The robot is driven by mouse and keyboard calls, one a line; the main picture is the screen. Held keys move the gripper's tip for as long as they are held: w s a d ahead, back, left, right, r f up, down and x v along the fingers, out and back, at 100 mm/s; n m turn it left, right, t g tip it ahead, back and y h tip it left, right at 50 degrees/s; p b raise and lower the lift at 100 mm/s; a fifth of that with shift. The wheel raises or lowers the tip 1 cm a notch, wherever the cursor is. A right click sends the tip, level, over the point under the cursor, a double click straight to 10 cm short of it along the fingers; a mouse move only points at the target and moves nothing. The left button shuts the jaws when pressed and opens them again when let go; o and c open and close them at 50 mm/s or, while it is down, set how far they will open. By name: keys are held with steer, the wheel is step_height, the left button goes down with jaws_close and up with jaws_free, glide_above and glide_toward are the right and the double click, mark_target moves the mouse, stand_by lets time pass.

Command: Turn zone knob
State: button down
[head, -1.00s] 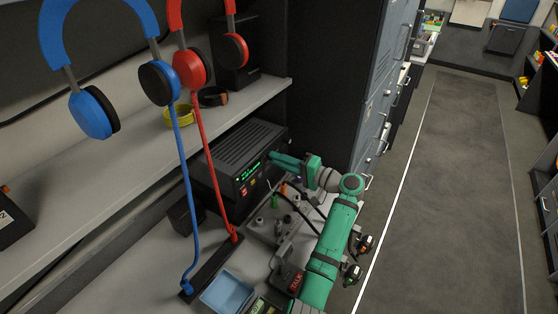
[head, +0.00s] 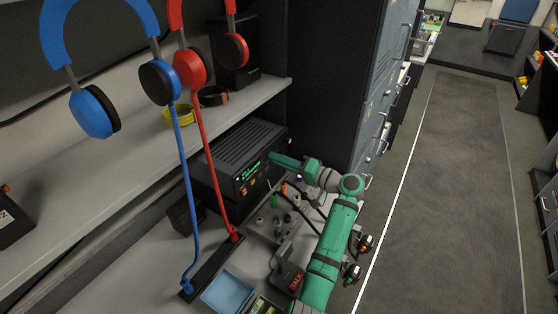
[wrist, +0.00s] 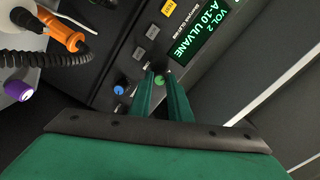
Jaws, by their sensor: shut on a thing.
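A dark radio unit (head: 240,158) with a lit green display stands under the shelf. In the wrist view its display (wrist: 212,28) reads "VOL 2" and "A:10 ULVANE". My gripper (head: 272,157) reaches the unit's front panel from the right. In the wrist view my green fingers (wrist: 162,76) are close together on a small dark knob (wrist: 160,64) beside the display. The fingers hide most of this knob, and its label is not readable. A blue-capped knob (wrist: 119,89) sits left of the fingers, apart from them.
Pale buttons (wrist: 152,31) lie near the display. An orange connector with a coiled black cable (wrist: 62,36) is at upper left in the wrist view. Blue headphones (head: 92,110) and red headphones (head: 190,68) hang in front of the shelf. A TALK box (head: 288,279) and blue tray (head: 227,292) lie below.

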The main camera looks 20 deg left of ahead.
steer(key=c, duration=1.6)
jaws_free()
steer(key=shift+c, duration=0.2)
steer(key=v, duration=1)
steer(key=shift+d, duration=0.35)
steer(key=shift+s, duration=0.15)
steer(key=shift+d, duration=0.15)
